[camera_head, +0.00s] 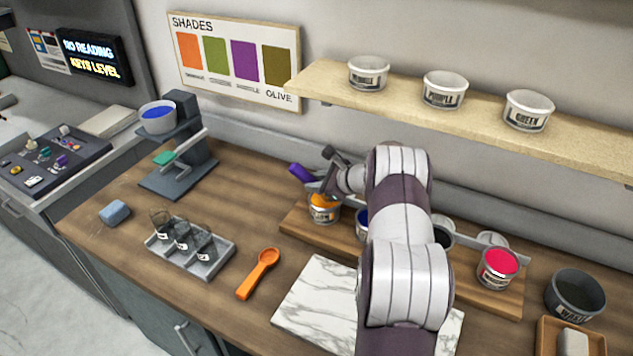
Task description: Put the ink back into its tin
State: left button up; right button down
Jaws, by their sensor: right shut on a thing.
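An orange-ink tin (323,213) stands at the left end of the wooden tin board (299,224). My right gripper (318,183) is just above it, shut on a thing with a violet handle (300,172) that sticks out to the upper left. The held thing's lower end is hidden by the gripper, so I cannot tell whether it touches the ink. A blue-ink tin (361,224) and a dark tin (443,238) are partly behind my right arm. A red-ink tin (497,267) is at the board's right end. My left gripper is out of view.
A white marble slab (318,297) lies in front of the board, partly under my arm. An orange spoon (259,272) and a grey tray of glasses (207,265) are to the left. A scale (178,172) stands behind them. A wash pot (575,294) is at right.

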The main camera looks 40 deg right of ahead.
dwell(0.5)
notch_tip(320, 180, up, 8)
jog(key=p, duration=0.5)
jog(key=shift+r, duration=0.25)
